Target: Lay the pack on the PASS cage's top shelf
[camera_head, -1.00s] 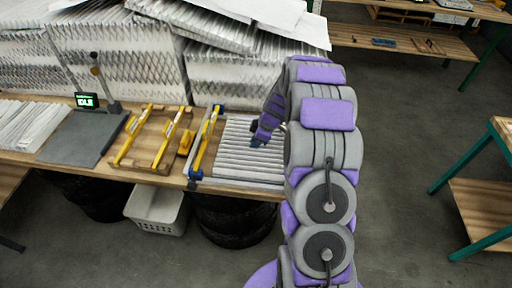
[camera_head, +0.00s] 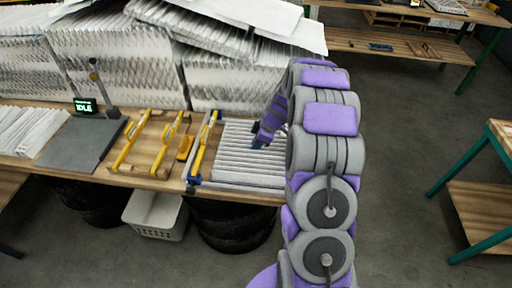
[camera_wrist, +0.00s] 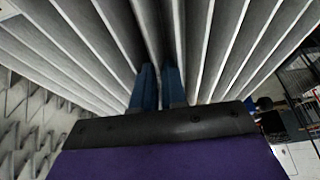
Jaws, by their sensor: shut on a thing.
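A pleated filter pack (camera_head: 238,160) with pale ridges lies on the wooden bench, right of a blue-ended yellow clamp bar. My gripper (camera_head: 258,143) reaches down onto it from the right. In the wrist view my gripper's two blue fingers (camera_wrist: 158,88) are close together on one ridge of the pleated pack (camera_wrist: 215,40), with pleats on both sides. The pack's right part is hidden behind my arm in the head view. I cannot make out a cage marked PASS in either view.
The bench (camera_head: 150,180) also holds yellow-handled frames (camera_head: 150,142), a grey plate (camera_head: 82,143) with an IDLE display (camera_head: 85,106), and tall stacks of filters (camera_head: 120,65) behind. A white bin (camera_head: 155,214) stands below. A green-legged table (camera_head: 485,210) is at right; floor between is clear.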

